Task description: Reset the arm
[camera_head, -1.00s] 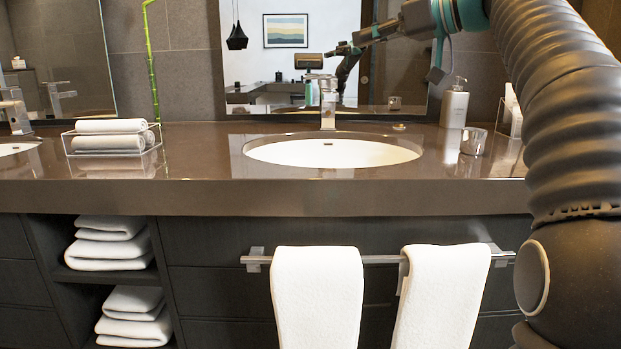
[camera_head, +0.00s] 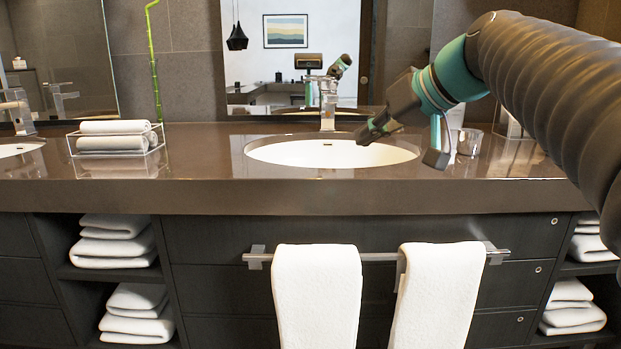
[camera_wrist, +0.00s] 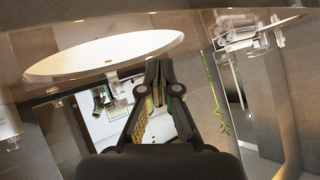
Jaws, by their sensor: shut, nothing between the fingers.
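My gripper (camera_head: 366,136) is shut and empty. In the head view it hangs in front of the right part of the sink, pointing left and down, with my arm reaching in from the right. In the wrist view my gripper (camera_wrist: 158,66) has its fingertips together, and nothing shows between them. The sink basin (camera_head: 290,152) also shows in the wrist view (camera_wrist: 95,57), where the picture is turned upside down.
The faucet (camera_head: 328,100) stands behind the sink. A glass (camera_head: 470,142) stands right, partly behind my arm. A clear tray of rolled towels (camera_head: 72,146) sits left. Two white towels (camera_head: 318,300) hang on the front bar. The counter between tray and sink is clear.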

